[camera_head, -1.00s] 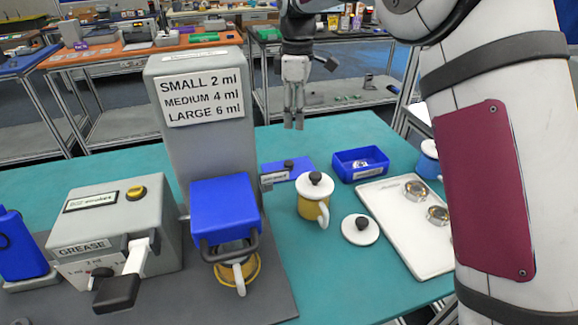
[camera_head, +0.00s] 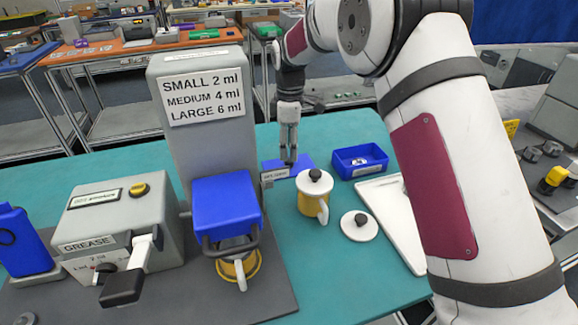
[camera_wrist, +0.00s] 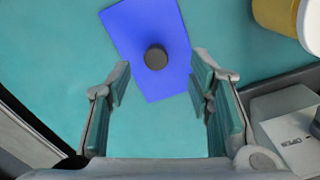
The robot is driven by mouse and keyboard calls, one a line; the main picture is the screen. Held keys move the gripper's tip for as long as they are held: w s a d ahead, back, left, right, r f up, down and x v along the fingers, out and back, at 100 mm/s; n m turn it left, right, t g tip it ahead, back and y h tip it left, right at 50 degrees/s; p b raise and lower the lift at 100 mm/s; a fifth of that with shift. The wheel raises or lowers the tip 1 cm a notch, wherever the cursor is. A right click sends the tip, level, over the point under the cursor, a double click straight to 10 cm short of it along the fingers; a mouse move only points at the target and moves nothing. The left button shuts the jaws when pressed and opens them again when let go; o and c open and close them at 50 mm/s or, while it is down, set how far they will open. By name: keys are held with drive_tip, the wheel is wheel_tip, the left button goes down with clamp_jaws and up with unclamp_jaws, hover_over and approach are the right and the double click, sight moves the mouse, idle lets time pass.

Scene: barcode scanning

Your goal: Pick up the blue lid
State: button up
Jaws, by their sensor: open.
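The blue lid (camera_wrist: 150,27) is a flat blue rectangle with a dark round knob (camera_wrist: 156,57), lying on the teal table. It fills the upper middle of the wrist view, with its knob in front of the space between the fingers. In the head view the lid (camera_head: 300,162) lies behind the yellow mug, partly hidden by my fingers. My gripper (camera_head: 289,161) points down over the lid. In the wrist view my gripper (camera_wrist: 165,92) has its fingers spread on either side, with nothing between them.
A yellow mug with a white lid (camera_head: 311,197) stands close to the right front of the blue lid. A blue bin (camera_head: 344,173) is to its right. The tall grey dispenser (camera_head: 170,80) stands at its left. A loose white lid (camera_head: 348,231) and a white tray (camera_head: 412,254) lie further right.

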sight(289, 164)
drive_tip(key=f, duration=0.4)
drive_tip(key=shift+w+a+f+p, duration=0.1)
drive_tip(key=shift+w+f+p, duration=0.15)
drive_tip(key=shift+f+p, duration=0.1)
drive_tip(key=shift+r, duration=0.1)
clamp_jaws()
drive_tip(key=shift+r, duration=0.1)
